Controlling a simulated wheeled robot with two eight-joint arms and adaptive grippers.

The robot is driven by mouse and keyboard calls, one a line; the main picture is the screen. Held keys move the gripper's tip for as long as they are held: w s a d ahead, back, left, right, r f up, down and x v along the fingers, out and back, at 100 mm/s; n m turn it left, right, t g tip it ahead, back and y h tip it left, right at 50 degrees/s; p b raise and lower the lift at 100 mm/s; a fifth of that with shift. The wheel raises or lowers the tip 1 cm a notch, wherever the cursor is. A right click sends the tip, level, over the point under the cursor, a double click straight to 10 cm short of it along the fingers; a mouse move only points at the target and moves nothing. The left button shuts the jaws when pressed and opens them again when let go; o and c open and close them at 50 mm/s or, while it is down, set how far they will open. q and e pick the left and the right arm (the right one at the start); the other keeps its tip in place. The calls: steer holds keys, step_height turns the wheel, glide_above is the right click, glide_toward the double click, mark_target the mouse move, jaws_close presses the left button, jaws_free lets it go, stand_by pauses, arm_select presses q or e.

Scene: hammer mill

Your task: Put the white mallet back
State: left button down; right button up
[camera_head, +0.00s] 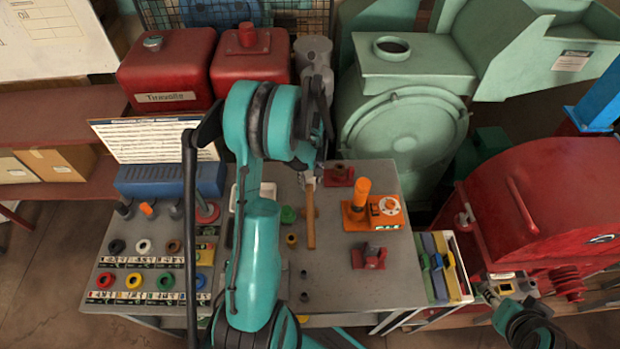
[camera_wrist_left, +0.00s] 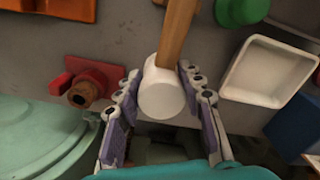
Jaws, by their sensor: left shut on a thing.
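The white mallet has a wooden handle (camera_head: 310,222) and a white head (camera_head: 309,182). It is over the back middle of the grey workbench (camera_head: 350,290). In the left wrist view its white head (camera_wrist_left: 162,95) is between the fingers of my left gripper (camera_wrist_left: 163,105), with the handle (camera_wrist_left: 178,30) running away from them. My left gripper (camera_head: 312,175) is shut on the mallet head, partly hidden by its own arm in the head view. I cannot tell whether the mallet touches the bench. My right gripper (camera_head: 490,291) is small at the lower right, its fingers unclear.
An orange device (camera_head: 386,215) and a red fitting (camera_head: 369,257) stand right of the mallet. A red flanged fitting (camera_wrist_left: 84,90) and a white tray (camera_wrist_left: 268,72) flank the gripper. Green machine (camera_head: 400,120) stands behind. The front right bench top is clear.

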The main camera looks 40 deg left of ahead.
arm_select(q)
steer(key=shift+f+b, duration=2)
steer(key=shift+f, duration=0.3)
steer(key=c, duration=0.9)
jaws_free()
step_height(320, 180, up, 12)
steer(key=shift+r, duration=0.1)
step_height(320, 180, up, 17)
steer(key=p, duration=1.2)
steer(key=shift+w+p, duration=0.1)
steer(key=shift+p, duration=0.2)
